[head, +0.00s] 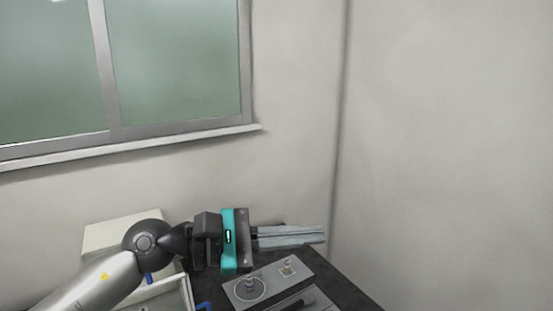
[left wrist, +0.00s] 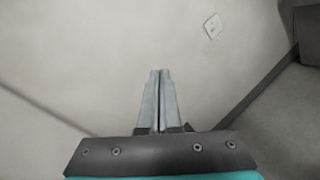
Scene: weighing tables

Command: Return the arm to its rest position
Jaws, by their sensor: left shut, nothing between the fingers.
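My left gripper (head: 324,235) comes in from the left in the head view. Its fingers are shut with nothing between them and point right, above the dark table (head: 353,291). It also shows in the left wrist view (left wrist: 160,72), fingers together, with a plain wall ahead of them. My right gripper is in neither view.
A grey device (head: 272,277) with small metal weights on top stands on the table below my left gripper. A pale box (head: 105,233) and a tray (head: 165,291) are at the left, partly behind my arm. Walls close off the back and right; a window is upper left.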

